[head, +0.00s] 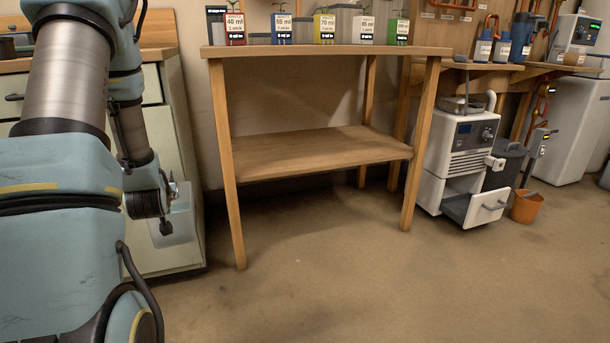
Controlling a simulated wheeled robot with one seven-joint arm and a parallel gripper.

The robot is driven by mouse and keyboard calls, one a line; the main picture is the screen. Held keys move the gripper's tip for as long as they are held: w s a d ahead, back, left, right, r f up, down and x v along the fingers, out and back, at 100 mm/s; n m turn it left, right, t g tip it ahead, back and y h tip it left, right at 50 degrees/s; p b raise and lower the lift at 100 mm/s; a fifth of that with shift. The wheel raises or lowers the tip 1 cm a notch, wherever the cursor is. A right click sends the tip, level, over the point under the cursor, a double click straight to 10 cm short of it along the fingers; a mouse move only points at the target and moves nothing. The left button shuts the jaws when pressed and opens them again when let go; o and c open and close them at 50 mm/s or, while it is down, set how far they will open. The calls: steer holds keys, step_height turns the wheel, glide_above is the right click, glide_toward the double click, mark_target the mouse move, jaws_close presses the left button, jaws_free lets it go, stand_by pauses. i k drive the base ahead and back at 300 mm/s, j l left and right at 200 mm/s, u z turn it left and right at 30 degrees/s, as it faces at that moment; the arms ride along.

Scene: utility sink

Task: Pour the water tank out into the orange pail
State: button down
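The orange pail (526,207) stands on the floor at the far right, with something thin and grey at its rim. A white machine (455,150) stands left of it, with a grey drawer-like tank (489,206) pulled out low at its front. The tank's front has a handle, and its inside is too small to read for water. My gripper (166,215) hangs at the left before the pale cabinet, far from the pail and the machine. A pale, see-through shape shows around it. I cannot tell whether it is held, or whether the fingers are open.
A wooden table (315,155) with a low shelf stands in the middle, with several labelled containers on top. A dark bin (505,163) stands behind the pail. The floor (370,275) in front is clear.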

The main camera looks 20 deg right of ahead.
mark_target(527, 204)
steer(key=i+l+z, duration=0.1)
steer(key=z, duration=2.25)
steer(key=i+j, duration=0.4)
steer(key=i, duration=0.2)
steer(key=i+j+z, duration=0.15)
steer(key=i+j, duration=0.25)
steer(key=i, duration=0.25)
